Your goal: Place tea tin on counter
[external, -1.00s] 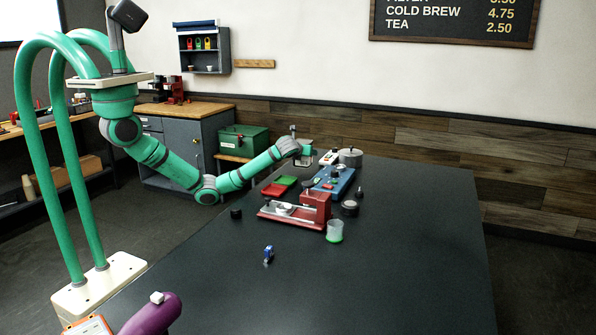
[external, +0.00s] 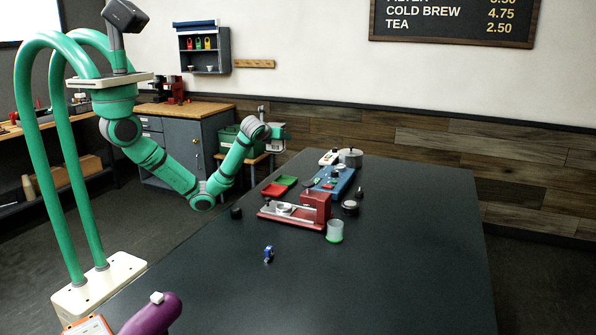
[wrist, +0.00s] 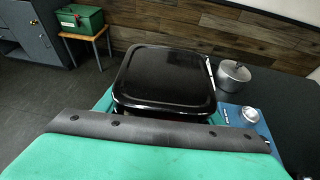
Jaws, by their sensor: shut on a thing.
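The tea tin (wrist: 165,78) fills the middle of the wrist view, seen from above as a glossy black, rounded-square lid. My gripper (external: 279,136) is shut on it, with green finger parts showing at both sides of the tin in the wrist view. The tin's lower body is hidden below the lid. In the external view my gripper is raised near the far left edge of the dark counter (external: 400,230), and the tin there is too small to make out clearly.
A metal pot (external: 350,157) stands at the counter's far end, by a blue tray (external: 334,181). A red brewer-like fixture (external: 315,206), a clear cup (external: 334,232) and a small blue item (external: 268,253) stand nearer. A green box (wrist: 79,19) sits on a stool left. The counter's right side is clear.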

